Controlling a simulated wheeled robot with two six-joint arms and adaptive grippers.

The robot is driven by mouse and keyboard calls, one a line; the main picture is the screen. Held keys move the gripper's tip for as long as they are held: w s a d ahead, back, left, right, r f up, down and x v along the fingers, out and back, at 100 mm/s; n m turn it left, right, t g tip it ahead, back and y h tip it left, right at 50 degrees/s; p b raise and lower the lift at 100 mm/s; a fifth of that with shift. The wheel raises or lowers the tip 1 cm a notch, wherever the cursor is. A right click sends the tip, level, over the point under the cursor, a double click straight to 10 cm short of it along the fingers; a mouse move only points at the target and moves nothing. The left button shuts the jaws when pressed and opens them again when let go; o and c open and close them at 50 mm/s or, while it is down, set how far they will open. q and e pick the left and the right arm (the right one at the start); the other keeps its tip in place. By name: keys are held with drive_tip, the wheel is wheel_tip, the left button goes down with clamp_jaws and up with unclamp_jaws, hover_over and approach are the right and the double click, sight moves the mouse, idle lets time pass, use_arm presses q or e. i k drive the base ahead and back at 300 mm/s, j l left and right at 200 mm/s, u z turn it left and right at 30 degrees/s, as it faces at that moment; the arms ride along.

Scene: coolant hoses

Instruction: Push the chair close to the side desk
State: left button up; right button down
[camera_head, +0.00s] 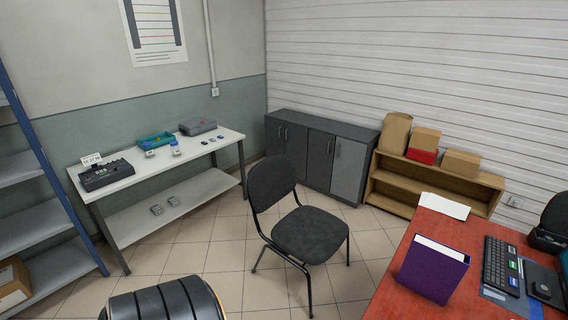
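A black chair (309,234) with thin metal legs stands on the tiled floor in the middle of the head view. Its backrest is on the left and its seat extends to the right. A red-topped desk (398,291) is at the lower right, a short gap from the chair's seat. A white two-level table (125,182) stands against the left wall. I cannot tell which of these is the side desk. Neither of my grippers is in view.
A blue-grey shelf rack (52,160) stands at the left edge. A dark grey cabinet (318,158) and a wooden shelf (397,179) with boxes line the back wall. A black ribbed rounded object (165,303) is at the bottom. Floor around the chair is clear.

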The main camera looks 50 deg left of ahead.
sight(311, 234)
drive_tip(key=u, duration=1.7)
drive_tip(key=j, duration=0.45)
drive_tip(key=i+j, duration=0.15)
drive_tip(key=j, duration=0.35)
drive_tip(key=i+j, duration=1)
drive_tip(key=i+l, duration=0.25)
drive_tip(key=i, duration=0.2)
drive_tip(key=i+l, duration=0.2)
drive_tip(key=i, duration=0.25)
drive_tip(key=i+l+z, duration=0.1)
drive_tip(key=i+l, duration=0.15)
drive_tip(key=i, duration=0.2)
